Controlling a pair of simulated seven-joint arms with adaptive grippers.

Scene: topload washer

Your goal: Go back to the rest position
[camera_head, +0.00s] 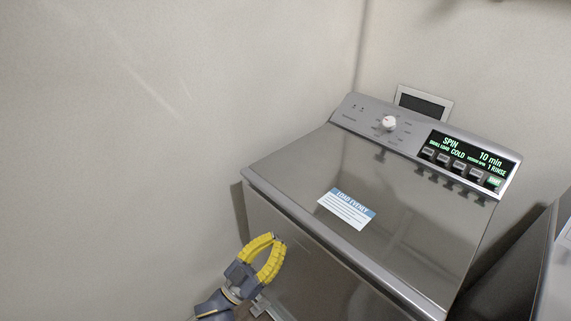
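My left gripper (277,240), with curved yellow fingers, is at the lower middle, in front of the washer's front left side. Its fingertips come together with nothing seen between them, and a gap shows between the fingers further back. The topload washer (300,182) is grey, and its lid (415,225) is down. A white and blue label (347,208) lies on the lid. The control panel (420,150) at the back has a white knob (389,123) and a lit display reading SPIN, COLD and 10 min. My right gripper is not in view.
Bare walls (150,120) stand to the left of and behind the washer. A framed dark wall panel (423,104) is behind the controls. Another grey appliance (556,270) stands at the right edge, with a narrow dark gap between. The space above the lid is clear.

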